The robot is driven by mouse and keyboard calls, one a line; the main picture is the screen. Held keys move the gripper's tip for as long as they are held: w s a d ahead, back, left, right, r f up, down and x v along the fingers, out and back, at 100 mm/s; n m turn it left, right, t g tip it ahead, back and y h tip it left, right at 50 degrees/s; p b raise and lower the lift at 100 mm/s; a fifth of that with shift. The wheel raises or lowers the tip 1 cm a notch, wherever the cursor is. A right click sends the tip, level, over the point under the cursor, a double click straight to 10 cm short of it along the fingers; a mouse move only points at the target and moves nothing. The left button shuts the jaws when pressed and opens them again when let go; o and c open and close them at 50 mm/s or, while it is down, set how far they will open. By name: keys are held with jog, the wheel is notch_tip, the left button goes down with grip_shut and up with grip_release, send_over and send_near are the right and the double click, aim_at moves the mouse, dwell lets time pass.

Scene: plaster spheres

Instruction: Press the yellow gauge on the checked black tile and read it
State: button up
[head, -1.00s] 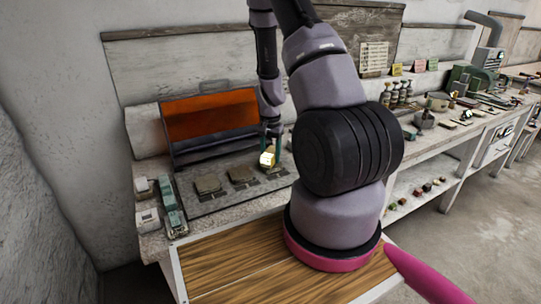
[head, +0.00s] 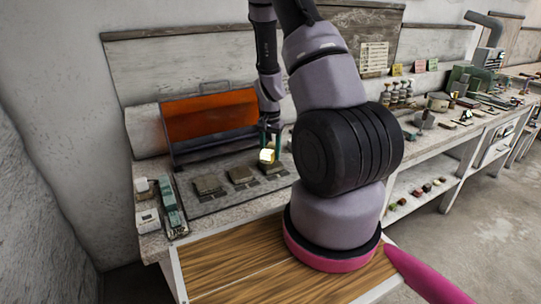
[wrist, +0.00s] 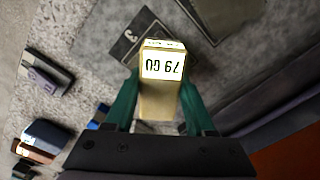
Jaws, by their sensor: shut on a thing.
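The yellow gauge (head: 267,156) is a small block with a bright lit face. It is above or on the rightmost of three dark tiles on the bench; I cannot tell whether it touches. My gripper (wrist: 160,88) is shut on the gauge, with a green finger on each side. In the wrist view the gauge (wrist: 159,98) has a white display with dark characters, upside down and not surely readable. A checked pattern is not clear on either.
The left tile (head: 208,185) and middle tile (head: 240,175) are bare. An orange-lidded case (head: 211,114) stands behind them. Green and white devices (head: 168,205) sit at the bench's left end. Several small blocks (wrist: 45,137) show at lower left in the wrist view.

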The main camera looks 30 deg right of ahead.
jog(key=shift+r, duration=2.6)
jog(key=shift+d, duration=0.1)
